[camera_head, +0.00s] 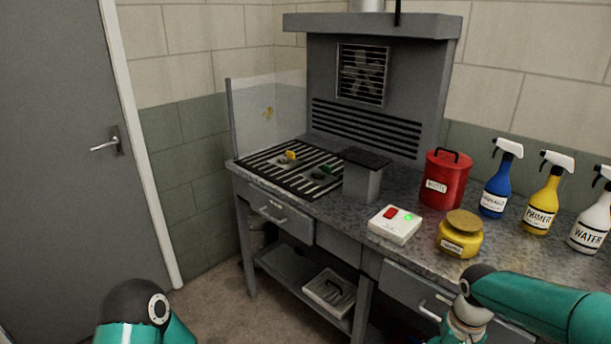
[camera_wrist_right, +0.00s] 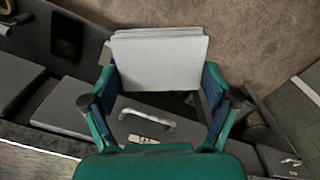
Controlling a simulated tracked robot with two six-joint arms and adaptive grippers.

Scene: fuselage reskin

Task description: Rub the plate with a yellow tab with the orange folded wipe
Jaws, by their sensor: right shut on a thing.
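The plate with a yellow tab (camera_head: 290,156) lies on the slatted dark grille at the left of the bench, small in the head view. My right gripper (camera_wrist_right: 160,75) is shut on a folded wipe (camera_wrist_right: 158,62), which shows pale grey-white with layered edges, not orange. It holds the wipe in the air in front of the bench drawers, well away from the plate. The head view shows my right arm at the lower right, with the held wipe out of frame. Only a link of my left arm shows at the lower left; its gripper is out of view.
A second plate with a green tab (camera_head: 326,170) lies on the grille (camera_head: 262,167). A clear screen (camera_head: 268,112) stands at its left. A switch box (camera_head: 395,224), yellow jar (camera_head: 460,234), red can (camera_head: 446,180) and several spray bottles (camera_head: 541,200) stand to the right.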

